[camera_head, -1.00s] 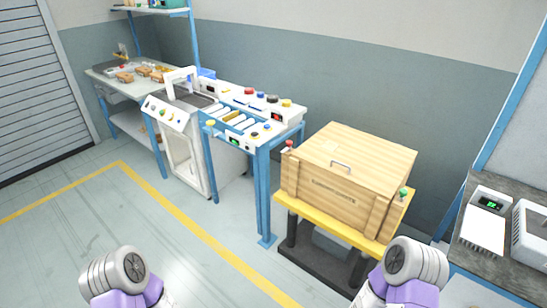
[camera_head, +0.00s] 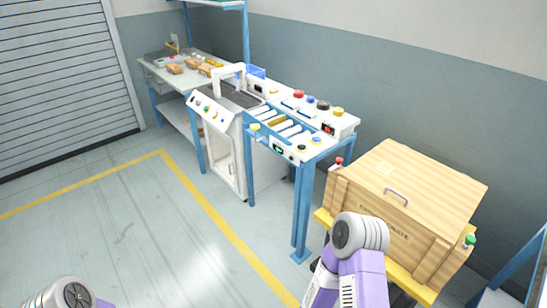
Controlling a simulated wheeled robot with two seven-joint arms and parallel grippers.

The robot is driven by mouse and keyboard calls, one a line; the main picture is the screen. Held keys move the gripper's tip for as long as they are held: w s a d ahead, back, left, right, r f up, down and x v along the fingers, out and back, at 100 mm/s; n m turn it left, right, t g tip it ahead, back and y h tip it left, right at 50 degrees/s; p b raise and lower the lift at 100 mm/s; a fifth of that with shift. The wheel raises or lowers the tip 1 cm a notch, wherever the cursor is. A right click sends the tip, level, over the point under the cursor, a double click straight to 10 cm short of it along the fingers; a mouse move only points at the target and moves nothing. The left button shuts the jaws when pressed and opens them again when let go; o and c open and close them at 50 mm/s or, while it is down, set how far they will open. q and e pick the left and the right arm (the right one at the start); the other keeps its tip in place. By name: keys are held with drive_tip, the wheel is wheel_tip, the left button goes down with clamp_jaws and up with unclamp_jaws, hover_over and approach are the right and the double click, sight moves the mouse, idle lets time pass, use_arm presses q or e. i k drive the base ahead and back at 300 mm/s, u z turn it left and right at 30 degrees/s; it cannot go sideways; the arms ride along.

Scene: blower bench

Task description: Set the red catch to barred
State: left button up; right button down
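A red catch (camera_head: 338,162) sits at the upper left corner of the wooden crate (camera_head: 440,190). It is small in this view, and I cannot tell its setting. A green catch (camera_head: 469,240) sits at the crate's right front corner. The crate is closed with a lid that has a metal handle (camera_head: 396,197). My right arm is in front of the crate's lower left part and hides some of its front. My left arm is at the bottom left edge, far from the crate. Neither gripper's fingers show.
The crate rests on a yellow-topped stand (camera_head: 322,217). Left of it is a blue-legged bench (camera_head: 302,215) with rollers and coloured buttons. A white machine (camera_head: 226,150) and a table with brown items stand further left. The floor at the left is clear.

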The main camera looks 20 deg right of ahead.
sight(338, 160)
drive_tip(key=u, duration=0.15)
drive_tip(key=i, duration=0.8)
drive_tip(key=z, duration=0.7)
drive_tip(key=i, duration=0.5)
drive_tip(key=z, duration=0.5)
